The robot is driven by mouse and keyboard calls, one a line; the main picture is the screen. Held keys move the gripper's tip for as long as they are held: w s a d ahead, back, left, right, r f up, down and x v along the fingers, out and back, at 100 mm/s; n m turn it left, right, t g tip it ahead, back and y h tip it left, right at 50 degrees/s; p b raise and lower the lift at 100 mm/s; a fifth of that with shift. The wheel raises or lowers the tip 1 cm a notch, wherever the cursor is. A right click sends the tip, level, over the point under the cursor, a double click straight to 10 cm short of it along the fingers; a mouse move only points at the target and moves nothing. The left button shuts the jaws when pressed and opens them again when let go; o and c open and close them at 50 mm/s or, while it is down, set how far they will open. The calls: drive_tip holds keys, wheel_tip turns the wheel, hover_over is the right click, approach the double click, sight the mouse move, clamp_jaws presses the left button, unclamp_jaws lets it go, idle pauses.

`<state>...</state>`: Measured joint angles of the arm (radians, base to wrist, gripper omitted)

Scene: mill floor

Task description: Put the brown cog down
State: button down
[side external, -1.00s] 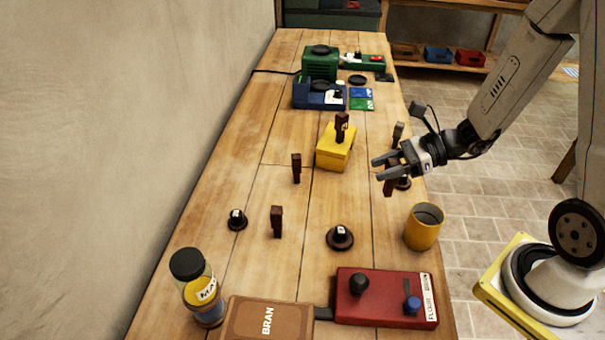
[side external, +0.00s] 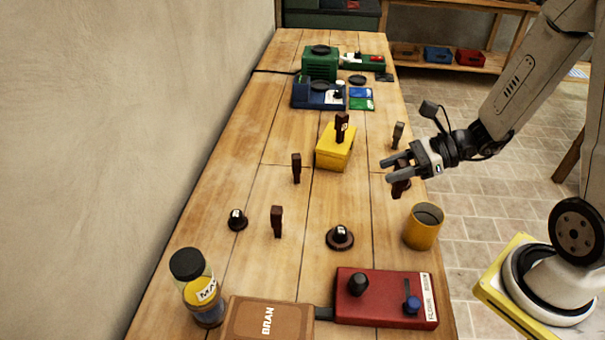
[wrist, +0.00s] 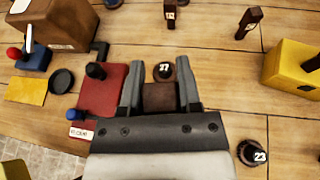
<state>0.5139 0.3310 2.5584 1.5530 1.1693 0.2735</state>
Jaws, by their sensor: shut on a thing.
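My gripper (side external: 387,171) is above the right edge of the table in the side view, shut on a brown cog (side external: 401,186), a dark brown wooden block hanging below the fingers. In the wrist view my gripper (wrist: 160,88) has one finger on each side of the brown cog (wrist: 160,97). The cog's lower end is hard to see against the dark round weight by it, so I cannot tell whether it touches the table. Similar brown blocks stand upright on the table (side external: 296,168), nearer the front (side external: 277,221), and on the yellow box (side external: 335,153).
A yellow mug (side external: 423,227) stands close in front of my gripper. Dark round weights (side external: 340,238) and (side external: 237,220) sit on the table. A greyish upright piece (side external: 398,134) stands behind my gripper. A red box (side external: 372,297) is at the front. The table's middle has free room.

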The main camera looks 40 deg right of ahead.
drive_tip(key=w+d+r+m+t+h, duration=0.1)
drive_tip(key=w+d+r, duration=0.2)
drive_tip(key=w+d, duration=0.3)
drive_tip(key=w+d+r+m+t, duration=0.1)
drive_tip(key=w+d+r, duration=0.3)
drive_tip(key=w+d, duration=0.3)
drive_tip(key=shift+w+r+h, duration=0.15)
drive_tip(key=shift+w+h, duration=0.25)
drive_tip(key=shift+w, duration=1.55)
drive_tip(key=w+d+f, duration=0.2)
drive_tip(key=w+f, duration=0.7)
drive_tip(key=w, duration=0.4)
drive_tip(key=shift+d+f, duration=0.2)
drive_tip(key=shift+w, duration=0.15)
drive_tip(key=shift+w+f, duration=0.2)
drive_tip(key=shift+f, duration=1.65)
